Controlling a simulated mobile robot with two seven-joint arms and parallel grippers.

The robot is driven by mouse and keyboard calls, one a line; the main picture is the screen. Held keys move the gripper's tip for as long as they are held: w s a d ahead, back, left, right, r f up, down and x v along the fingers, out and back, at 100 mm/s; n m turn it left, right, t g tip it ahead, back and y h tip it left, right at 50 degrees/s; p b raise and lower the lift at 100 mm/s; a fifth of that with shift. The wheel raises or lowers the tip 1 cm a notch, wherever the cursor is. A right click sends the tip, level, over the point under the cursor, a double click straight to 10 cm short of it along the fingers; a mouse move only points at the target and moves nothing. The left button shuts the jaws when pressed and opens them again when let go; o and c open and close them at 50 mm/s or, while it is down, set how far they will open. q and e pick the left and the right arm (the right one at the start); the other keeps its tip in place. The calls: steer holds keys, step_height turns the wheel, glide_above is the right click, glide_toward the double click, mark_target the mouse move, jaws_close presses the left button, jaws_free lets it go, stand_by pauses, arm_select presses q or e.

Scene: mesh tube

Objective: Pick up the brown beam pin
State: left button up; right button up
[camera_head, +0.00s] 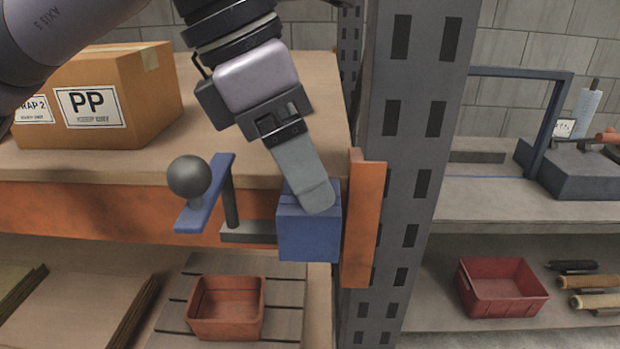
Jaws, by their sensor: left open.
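I cannot make out a separate brown pin. An orange-brown upright end plate (362,220) sits where the orange shelf beam (100,213) meets the grey perforated post (405,130). My left gripper (318,203) reaches down from the top and is open. Its grey finger overlaps the upper face of a blue block (308,240), just left of the end plate; I cannot tell whether they touch. A second finger is not clearly seen. A grey bar (248,233) runs left from the block to a blue bar with a dark ball (188,176). My right gripper is not in view.
A cardboard box (105,95) stands on the upper shelf at left. An orange-brown bin (228,306) sits on the lower shelf. Right of the post are a red bin (500,287), several rolls and a dark blue frame (552,100). The upper shelf's middle is clear.

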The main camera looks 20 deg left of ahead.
arm_select(q)
steer(key=shift+w+d+f, duration=0.1)
steer(key=shift+f, duration=0.35)
steer(key=shift+c, duration=0.4)
steer(key=c, duration=1.1)
steer(key=shift+o, duration=0.2)
steer(key=shift+r, duration=0.1)
